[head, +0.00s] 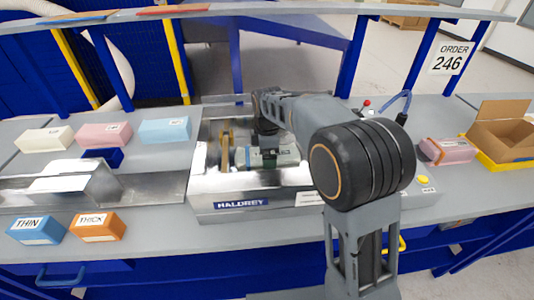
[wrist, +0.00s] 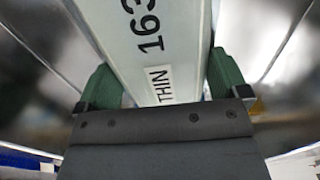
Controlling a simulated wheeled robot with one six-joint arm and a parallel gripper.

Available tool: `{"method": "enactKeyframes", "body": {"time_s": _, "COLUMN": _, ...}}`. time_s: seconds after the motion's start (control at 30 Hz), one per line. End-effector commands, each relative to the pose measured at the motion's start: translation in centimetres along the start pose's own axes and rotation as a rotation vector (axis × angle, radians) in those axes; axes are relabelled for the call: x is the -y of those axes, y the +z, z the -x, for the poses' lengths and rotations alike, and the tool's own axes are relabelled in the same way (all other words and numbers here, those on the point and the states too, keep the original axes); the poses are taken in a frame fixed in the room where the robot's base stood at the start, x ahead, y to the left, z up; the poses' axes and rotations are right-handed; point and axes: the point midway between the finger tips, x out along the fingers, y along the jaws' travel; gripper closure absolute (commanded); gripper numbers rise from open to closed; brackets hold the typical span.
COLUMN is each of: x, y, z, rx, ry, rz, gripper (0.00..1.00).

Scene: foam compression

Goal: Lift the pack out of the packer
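In the wrist view, a pale pack (wrist: 150,45) marked 163 and THIN runs between the green fingers of my gripper (wrist: 163,78). Both fingers appear to press against its sides. The pack's far end is cut off by the frame, and its underside is hidden. In the head view my gripper and the packer walls hide most of the pack.
Cream (head: 45,139), pink (head: 104,135) and blue (head: 165,130) blocks lie left of the packer. THIN (head: 37,230) and THICK (head: 97,227) boxes stand in front. A pink pack (head: 448,150) and an open carton (head: 502,135) are at right. A shelf (head: 300,8) crosses above.

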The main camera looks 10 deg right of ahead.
Motion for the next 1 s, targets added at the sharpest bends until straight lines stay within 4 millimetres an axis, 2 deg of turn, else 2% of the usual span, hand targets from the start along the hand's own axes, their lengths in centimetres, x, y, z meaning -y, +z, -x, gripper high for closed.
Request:
{"method": "enactKeyframes", "body": {"time_s": 0.47, "x": 0.0, "y": 0.0, "z": 0.2, "rx": 0.000, "ry": 0.001, "rz": 0.000, "gripper": 0.27}}
{"method": "enactKeyframes", "body": {"time_s": 1.0, "x": 0.0, "y": 0.0, "z": 2.9, "rx": 0.000, "ry": 0.001, "rz": 0.000, "gripper": 0.27}}
